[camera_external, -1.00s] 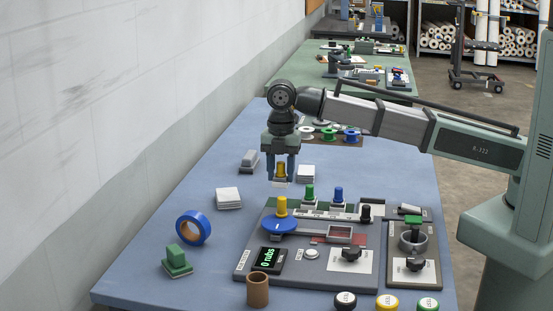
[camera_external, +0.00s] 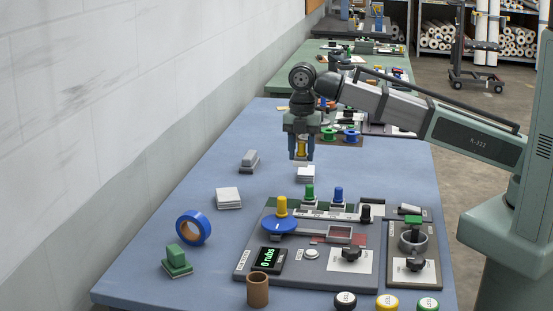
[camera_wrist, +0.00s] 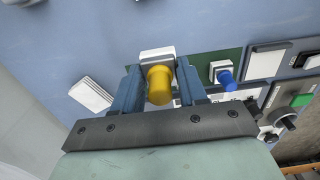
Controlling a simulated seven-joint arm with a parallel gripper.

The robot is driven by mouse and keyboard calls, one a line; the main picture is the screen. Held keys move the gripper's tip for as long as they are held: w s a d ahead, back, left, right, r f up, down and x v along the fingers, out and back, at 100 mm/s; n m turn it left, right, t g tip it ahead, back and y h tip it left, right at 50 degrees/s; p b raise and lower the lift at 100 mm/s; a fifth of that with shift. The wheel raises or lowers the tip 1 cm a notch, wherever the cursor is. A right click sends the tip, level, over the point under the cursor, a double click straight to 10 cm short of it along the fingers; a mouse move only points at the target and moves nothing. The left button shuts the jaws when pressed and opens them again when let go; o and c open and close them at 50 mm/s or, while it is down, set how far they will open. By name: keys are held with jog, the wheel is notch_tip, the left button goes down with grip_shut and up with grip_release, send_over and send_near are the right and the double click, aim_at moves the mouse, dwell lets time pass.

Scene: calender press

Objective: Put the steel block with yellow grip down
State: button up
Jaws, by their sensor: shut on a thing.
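My gripper (camera_external: 301,150) is shut on the yellow grip (camera_external: 301,148) of the steel block.
Green-grip (camera_external: 309,192) and blue-grip (camera_external: 338,195) blocks stand on the press panel's back strip. Another yellow knob (camera_external: 281,205) tops a blue disc. Coloured spools (camera_external: 351,136) stand behind right.

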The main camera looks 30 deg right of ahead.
aim_at(302, 142)
jog(key=shift+f, duration=4.2)
jog(key=shift+f, duration=0.1)
jog(key=o, duration=1.1)
notch_tip(302, 142, up, 12)
jog(key=shift+r, duration=0.1)
